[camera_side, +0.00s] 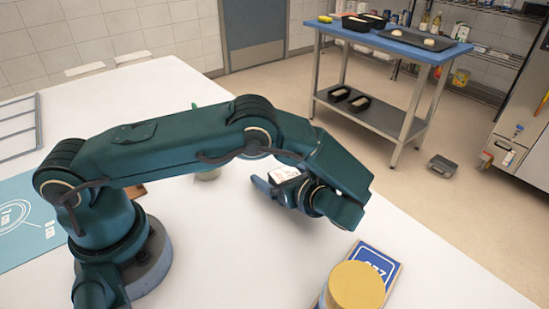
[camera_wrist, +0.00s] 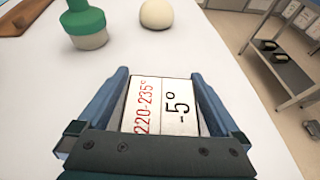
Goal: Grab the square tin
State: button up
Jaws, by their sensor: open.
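A white square-sided item (camera_wrist: 160,105) with red "220-235°" and black "-5°" print sits between the fingers of my gripper (camera_wrist: 160,76) in the wrist view. The fingers are open, one on each side of it. I cannot tell whether they touch it or whether this is the square tin. In the side view its white printed face (camera_side: 284,173) shows by my gripper (camera_side: 268,184), low over the white table. The wrist hides part of it there. No other square tin is clear on the white table.
In the wrist view, a green-topped item (camera_wrist: 84,22) and a pale ball (camera_wrist: 157,14) stand beyond my gripper. In the side view, a round tan item (camera_side: 355,287) rests on a blue sign at the front. Dark tins (camera_side: 350,98) sit on a separate bench's shelf.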

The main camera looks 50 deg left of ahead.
jog(key=shift+a, duration=0.15)
jog(key=c, duration=1.3)
jog(key=shift+c, duration=1.1)
jog(key=shift+r, duration=0.1)
